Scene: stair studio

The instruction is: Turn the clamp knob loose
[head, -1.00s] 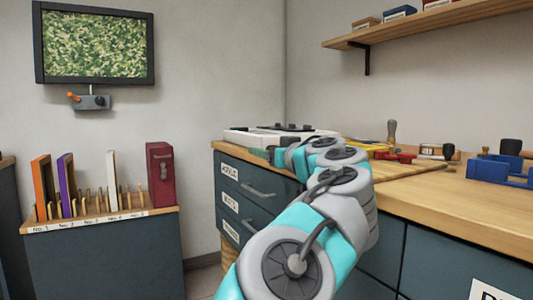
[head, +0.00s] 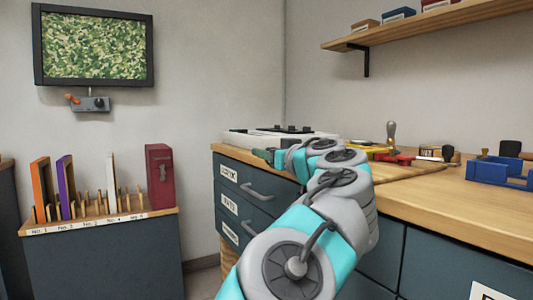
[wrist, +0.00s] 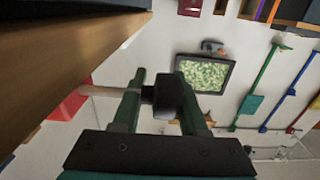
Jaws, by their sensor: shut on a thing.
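In the wrist view, my gripper (wrist: 160,110) has its two green fingers closed on a dark round knob (wrist: 168,97). A pale, thin rod (wrist: 98,90) runs left from it, past the left finger. I take the dark piece for the clamp knob. In the head view my gripper (head: 263,155) is small, by the far left end of the workbench. My wrist links partly cover it, and the knob cannot be made out there.
The wooden workbench top (head: 440,207) runs along the right, with a blue holder (head: 497,174) and several tools. A white machine (head: 250,137) stands at its far end. A monitor (head: 93,47) hangs on the wall above a rack (head: 100,222) with upright panels.

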